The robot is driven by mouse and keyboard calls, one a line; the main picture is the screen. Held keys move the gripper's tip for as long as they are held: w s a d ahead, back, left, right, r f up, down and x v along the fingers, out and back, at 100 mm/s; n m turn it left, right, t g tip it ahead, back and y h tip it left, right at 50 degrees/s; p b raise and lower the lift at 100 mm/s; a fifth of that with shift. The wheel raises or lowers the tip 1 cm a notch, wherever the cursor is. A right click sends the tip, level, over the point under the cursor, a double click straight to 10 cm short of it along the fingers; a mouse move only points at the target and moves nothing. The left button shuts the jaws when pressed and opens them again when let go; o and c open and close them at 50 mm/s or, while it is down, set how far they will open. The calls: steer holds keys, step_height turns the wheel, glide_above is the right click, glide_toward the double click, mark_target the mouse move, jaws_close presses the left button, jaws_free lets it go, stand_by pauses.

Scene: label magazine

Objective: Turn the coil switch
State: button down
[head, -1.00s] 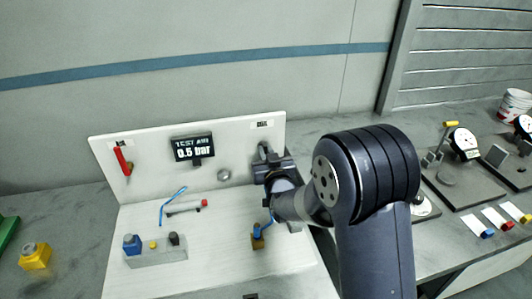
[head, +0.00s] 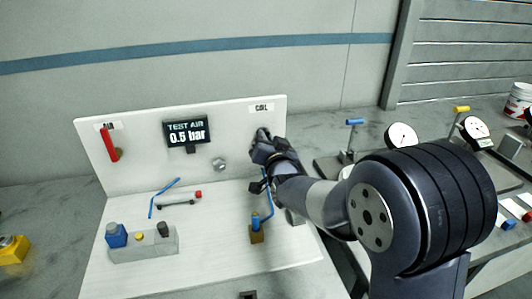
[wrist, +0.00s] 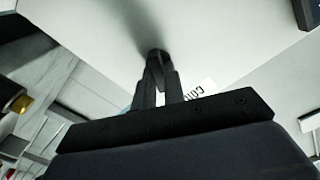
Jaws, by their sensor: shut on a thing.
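The white upright board (head: 235,120) carries a COIL label (head: 261,107) at its upper right. The coil switch sits just below this label and is almost wholly hidden by my fingers. My gripper (head: 261,137) is at the board there, shut on the coil switch. In the wrist view my two dark fingers (wrist: 157,65) come together at the board around a small dark part, with the COIL label (wrist: 200,90) beside them. How far the switch is turned cannot be seen.
A display (head: 187,133) reads TEST AIR 0.5 bar. A red lever (head: 109,145) is at the board's left, a round metal fitting (head: 219,164) in the middle. A blue-handled valve (head: 256,229) stands below my wrist. A grey block (head: 145,245) holds several parts at left.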

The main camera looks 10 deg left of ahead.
steer(key=shift+f+m+b, duration=0.15)
steer(key=shift+m+b, duration=1.45)
steer(key=shift+b, duration=0.45)
steer(key=c, duration=1.5)
jaws_free()
steer(key=b+v, duration=0.1)
steer(key=v, duration=0.9)
steer(key=shift+s+d, duration=0.25)
steer(key=shift+s, duration=0.05)
